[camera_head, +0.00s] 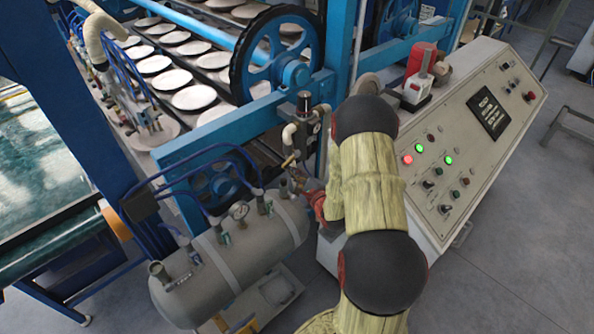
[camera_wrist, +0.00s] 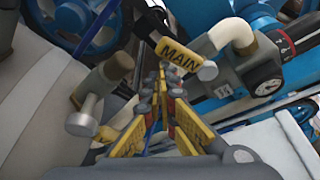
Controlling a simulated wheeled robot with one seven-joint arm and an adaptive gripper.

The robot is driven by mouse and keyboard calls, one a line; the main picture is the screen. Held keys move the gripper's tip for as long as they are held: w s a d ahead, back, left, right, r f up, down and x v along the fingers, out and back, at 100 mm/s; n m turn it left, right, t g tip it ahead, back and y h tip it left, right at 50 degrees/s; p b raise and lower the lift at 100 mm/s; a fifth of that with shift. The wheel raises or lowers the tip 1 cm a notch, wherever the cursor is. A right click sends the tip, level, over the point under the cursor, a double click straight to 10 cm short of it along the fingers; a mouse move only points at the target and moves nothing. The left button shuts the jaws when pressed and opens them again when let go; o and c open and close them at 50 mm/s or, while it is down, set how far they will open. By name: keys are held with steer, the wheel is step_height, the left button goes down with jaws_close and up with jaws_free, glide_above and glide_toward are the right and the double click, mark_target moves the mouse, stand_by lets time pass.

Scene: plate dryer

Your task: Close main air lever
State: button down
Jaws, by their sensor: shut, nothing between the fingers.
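The main air lever (camera_wrist: 178,54) is a yellow handle marked MAIN in the wrist view. It lies slanted, its left end higher, beside a beige elbow pipe. In the head view a small yellow-brass part that looks like the lever (camera_head: 290,160) shows beneath the pipe and regulator. My gripper (camera_wrist: 163,75) is shut and empty, its fingertips just below the lever's left half. I cannot tell whether they touch it. In the head view my gripper (camera_head: 299,182) is small and partly hidden by my arm, near the right end of the tank.
A grey air tank (camera_head: 230,262) with valves and a gauge lies below. A regulator with a round dial (camera_wrist: 262,77) sits right of the lever. A grey valve fitting (camera_wrist: 103,88) stands left of my fingers. A control console (camera_head: 470,130) stands right of my arm.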

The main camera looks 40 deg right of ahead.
steer(key=shift+a+r+p, duration=0.55)
steer(key=shift+a+r, duration=0.05)
steer(key=shift+r, duration=0.35)
